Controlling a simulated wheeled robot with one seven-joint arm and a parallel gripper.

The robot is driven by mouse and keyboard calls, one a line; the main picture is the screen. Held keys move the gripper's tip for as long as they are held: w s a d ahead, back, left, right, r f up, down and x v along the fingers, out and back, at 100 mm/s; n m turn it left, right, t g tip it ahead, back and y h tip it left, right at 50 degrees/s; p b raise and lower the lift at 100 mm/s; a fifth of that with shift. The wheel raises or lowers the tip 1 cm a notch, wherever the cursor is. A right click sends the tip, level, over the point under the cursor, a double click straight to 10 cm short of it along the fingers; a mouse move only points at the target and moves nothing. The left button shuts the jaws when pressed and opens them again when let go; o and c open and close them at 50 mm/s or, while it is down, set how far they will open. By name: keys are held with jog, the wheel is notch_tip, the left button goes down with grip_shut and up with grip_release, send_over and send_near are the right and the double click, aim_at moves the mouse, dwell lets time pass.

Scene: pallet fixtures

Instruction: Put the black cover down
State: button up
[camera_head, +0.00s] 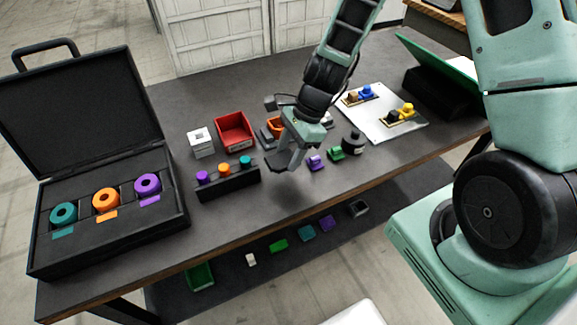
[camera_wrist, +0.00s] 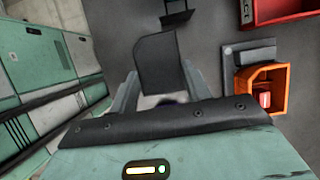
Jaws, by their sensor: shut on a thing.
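The black cover (camera_wrist: 157,62) is a flat dark piece with one rounded corner, held between the two fingers of my gripper (camera_wrist: 160,85). In the head view my gripper (camera_head: 291,155) is above the front middle of the dark table (camera_head: 240,219), and the cover (camera_head: 277,161) shows as a dark shape beside the fingers. The cover appears to be above the table top, with a faint shadow below. Its lower part is partly hidden by the gripper body in the wrist view.
A black rack (camera_head: 228,182) with colored knobs stands left of my gripper. Purple (camera_head: 316,162) and green (camera_head: 335,153) pieces lie to the right. An orange bin (camera_head: 275,126) and red bin (camera_head: 235,131) stand behind. An open black case (camera_head: 110,212) is at left. The table front below my gripper is clear.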

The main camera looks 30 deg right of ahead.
aim_at(289, 174)
jog(key=shift+f, duration=2.2)
jog(key=shift+f, duration=0.2)
jog(key=o, duration=1.4)
jog(key=shift+c, duration=0.2)
jog(key=shift+r, duration=0.15)
